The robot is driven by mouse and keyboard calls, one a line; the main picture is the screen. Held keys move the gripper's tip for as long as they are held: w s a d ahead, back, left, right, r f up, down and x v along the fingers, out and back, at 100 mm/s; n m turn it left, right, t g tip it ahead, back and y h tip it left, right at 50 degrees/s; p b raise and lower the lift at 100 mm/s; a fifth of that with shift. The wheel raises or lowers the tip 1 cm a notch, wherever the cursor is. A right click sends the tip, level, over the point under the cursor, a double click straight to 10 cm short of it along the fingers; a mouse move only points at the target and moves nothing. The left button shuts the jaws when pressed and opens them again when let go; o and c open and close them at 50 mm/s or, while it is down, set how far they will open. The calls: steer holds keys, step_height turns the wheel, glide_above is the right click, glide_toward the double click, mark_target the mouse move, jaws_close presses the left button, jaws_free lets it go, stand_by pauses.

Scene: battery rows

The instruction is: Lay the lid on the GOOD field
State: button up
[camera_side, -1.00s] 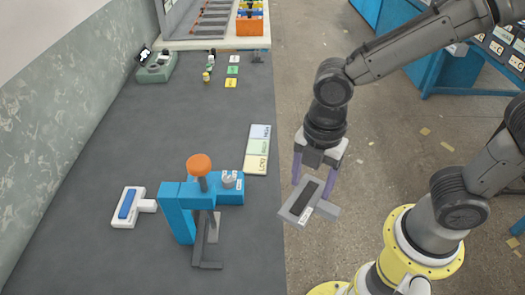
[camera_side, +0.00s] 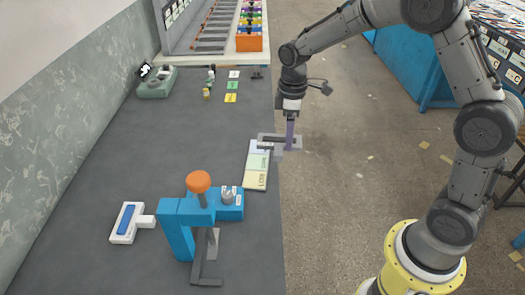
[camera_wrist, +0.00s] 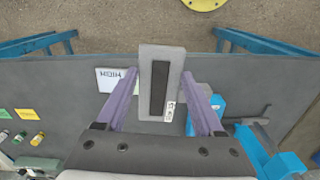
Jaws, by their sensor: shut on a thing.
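The lid (camera_side: 266,138) is a grey block with a dark strip and a small white label. My gripper (camera_side: 290,138) is shut on it with its purple fingers. In the wrist view the lid (camera_wrist: 146,70) sits between the two fingers. In the side view it appears at the far right corner of the field board, partly past the table's right edge; its height above the board is unclear. The board has a pale blue far field, the green middle field (camera_side: 258,160), which seems to be GOOD, and a cream near field (camera_side: 255,180). In the wrist view a pale field (camera_wrist: 112,78) shows left of the lid.
A blue fixture (camera_side: 178,220) with an orange knob stands nearer on the table. A white block with a blue strip (camera_side: 127,222) lies left of it. Small cards (camera_side: 232,86), a green device (camera_side: 157,82) and an orange bin (camera_side: 249,42) are farther back.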

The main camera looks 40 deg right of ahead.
steer(key=w, duration=0.1)
steer(key=w+f, duration=0.1)
steer(key=w, duration=0.2)
steer(key=shift+d+f, duration=0.1)
steer(key=shift+f, duration=0.3)
glide_above(264, 158)
steer(key=f, duration=0.5)
steer(key=shift+s+d+f, duration=0.1)
steer(key=shift+s+f, duration=0.1)
steer(key=shift+f, duration=0.1)
steer(key=shift+w+f, duration=0.15)
steer(key=shift+f, duration=1.6)
steer(key=shift+f, duration=0.1)
steer(key=o, duration=1.4)
steer(key=shift+f, duration=0.1)
steer(key=shift+o, duration=0.2)
